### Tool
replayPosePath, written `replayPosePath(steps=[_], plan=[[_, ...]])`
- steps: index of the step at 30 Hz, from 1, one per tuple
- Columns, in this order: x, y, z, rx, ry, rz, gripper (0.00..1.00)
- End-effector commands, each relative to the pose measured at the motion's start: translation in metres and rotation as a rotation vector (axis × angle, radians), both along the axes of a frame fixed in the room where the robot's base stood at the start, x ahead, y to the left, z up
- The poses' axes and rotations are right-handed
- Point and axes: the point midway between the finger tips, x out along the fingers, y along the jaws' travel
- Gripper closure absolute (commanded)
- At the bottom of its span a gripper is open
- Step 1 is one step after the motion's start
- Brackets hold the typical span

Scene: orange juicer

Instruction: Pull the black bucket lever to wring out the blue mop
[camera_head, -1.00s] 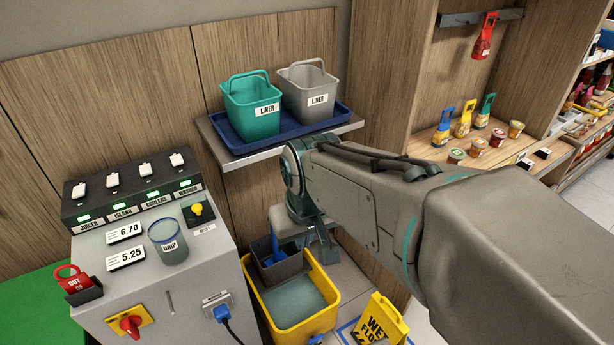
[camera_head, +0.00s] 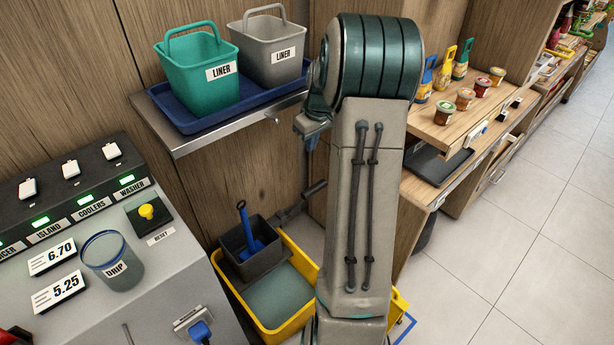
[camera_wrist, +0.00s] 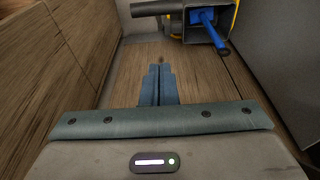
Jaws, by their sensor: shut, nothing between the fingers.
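The yellow bucket (camera_head: 236,288) stands on the floor beside the grey counter, with greyish water in it. A black wringer box (camera_head: 262,262) sits at its back left. The blue mop (camera_head: 245,226) stands in the wringer, its handle pointing up. The black lever (camera_head: 314,188) sticks out to the right of the wringer. In the wrist view the lever (camera_wrist: 155,8) is a dark bar at the top edge, left of the wringer (camera_wrist: 210,38) and blue mop (camera_wrist: 207,20).
A shelf (camera_head: 190,138) with a blue tray, a teal bin (camera_head: 200,85) and a grey bin (camera_head: 275,50) juts from the wood wall above the bucket. The grey counter (camera_head: 170,270) stands left. A yellow sign (camera_head: 398,303) is partly hidden by my arm. Floor is clear at right.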

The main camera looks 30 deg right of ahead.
Motion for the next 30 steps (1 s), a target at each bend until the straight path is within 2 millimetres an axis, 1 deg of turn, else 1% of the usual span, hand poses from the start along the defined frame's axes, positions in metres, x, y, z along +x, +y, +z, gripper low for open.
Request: replayPosePath(steps=[10, 14, 17, 24, 28, 29, 30], plan=[[0.000, -0.002, -0.001, 0.001, 0.000, -0.001, 1.00], [0.001, -0.001, -0.010, 0.003, 0.002, 0.000, 1.00], [0.004, 0.000, -0.024, 0.002, 0.003, 0.001, 1.00], [0.013, 0.002, -0.076, 0.003, 0.005, 0.001, 1.00], [0.018, 0.002, -0.101, 0.004, 0.004, 0.000, 1.00], [0.018, 0.002, -0.106, 0.003, 0.003, -0.001, 1.00], [0.012, 0.000, -0.110, 0.003, 0.003, -0.002, 1.00]])
